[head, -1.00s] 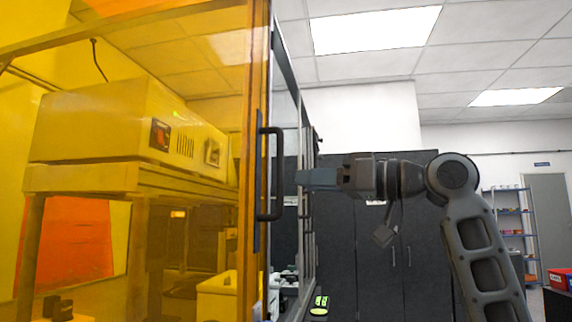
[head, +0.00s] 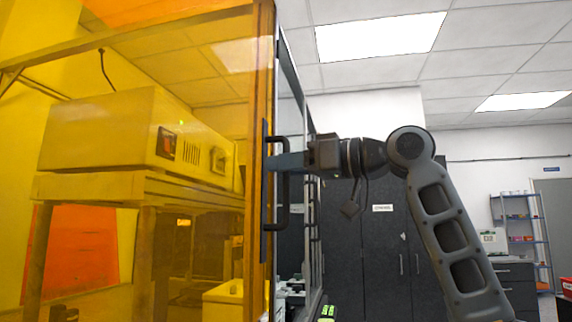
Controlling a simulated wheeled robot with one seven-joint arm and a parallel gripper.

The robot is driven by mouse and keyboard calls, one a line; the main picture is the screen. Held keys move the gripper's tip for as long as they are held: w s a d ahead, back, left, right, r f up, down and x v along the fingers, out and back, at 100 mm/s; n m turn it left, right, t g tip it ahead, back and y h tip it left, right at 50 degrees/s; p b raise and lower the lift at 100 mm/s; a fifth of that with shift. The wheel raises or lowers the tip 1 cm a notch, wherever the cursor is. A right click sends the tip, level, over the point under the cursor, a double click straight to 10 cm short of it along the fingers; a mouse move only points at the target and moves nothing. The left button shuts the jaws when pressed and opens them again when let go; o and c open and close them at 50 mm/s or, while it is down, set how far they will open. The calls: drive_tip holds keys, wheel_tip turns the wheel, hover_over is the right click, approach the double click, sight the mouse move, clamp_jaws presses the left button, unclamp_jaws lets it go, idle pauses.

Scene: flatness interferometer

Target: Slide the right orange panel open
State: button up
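The orange panel (head: 100,250) fills the left of the head view, see-through, with an orange frame along its right edge. A black upright bar handle (head: 284,215) is mounted at that edge. My gripper (head: 280,162) points left, level with the upper part of the handle. Its blue-grey fingers overlap the bar in the picture, and the tips lie close to the panel edge. I see the fingers from the side as one shape, so their gap and any grip on the bar are hidden.
Behind the panel a box-shaped instrument (head: 140,140) stands on a frame. Dark cabinets (head: 385,245) stand behind my arm, with a shelf rack (head: 520,230) at the far right. A dark-framed glass side (head: 294,85) recedes beside the handle.

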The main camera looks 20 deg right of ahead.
clamp_jaws()
idle(0.3)
idle(0.3)
